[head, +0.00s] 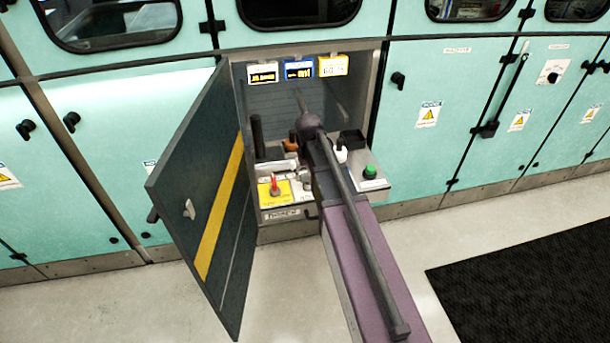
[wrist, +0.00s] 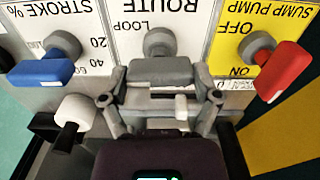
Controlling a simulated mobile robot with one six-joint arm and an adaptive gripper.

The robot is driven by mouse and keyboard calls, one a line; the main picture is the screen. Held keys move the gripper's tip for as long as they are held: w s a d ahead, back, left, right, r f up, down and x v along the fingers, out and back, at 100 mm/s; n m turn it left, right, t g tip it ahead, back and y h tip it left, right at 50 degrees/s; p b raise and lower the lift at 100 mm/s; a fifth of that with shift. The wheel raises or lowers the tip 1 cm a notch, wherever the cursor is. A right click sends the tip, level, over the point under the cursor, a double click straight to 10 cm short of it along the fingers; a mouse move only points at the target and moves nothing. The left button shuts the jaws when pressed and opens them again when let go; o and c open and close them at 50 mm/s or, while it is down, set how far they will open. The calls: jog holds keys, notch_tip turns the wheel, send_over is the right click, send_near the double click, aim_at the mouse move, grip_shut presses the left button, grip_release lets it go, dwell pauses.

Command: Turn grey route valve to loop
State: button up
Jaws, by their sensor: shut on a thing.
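The grey route valve (wrist: 160,70) sits in the middle of the wrist view, below an upside-down white plate reading ROUTE, with LOOP printed at its left. Its grey bar handle lies across the picture, under its round hub. My gripper (wrist: 160,84) is shut on this handle, with one finger at each end of it. In the head view my arm covers most of the gripper and the valve area, so the grip does not show clearly there.
A blue stroke handle (wrist: 45,72) is to the left and a red sump pump handle (wrist: 283,70) to the right. A white knob (wrist: 75,115) is near the left finger. The open cabinet door (head: 205,200) stands left of my arm; a green button (head: 370,172) is right.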

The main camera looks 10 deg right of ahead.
jog(key=shift+s+d+m, duration=0.1)
jog(key=shift+s+m, duration=0.1)
jog(key=shift+m, duration=0.2)
jog(key=o, duration=1)
jog(key=shift+c, duration=0.2)
jog(key=shift+w, duration=0.1)
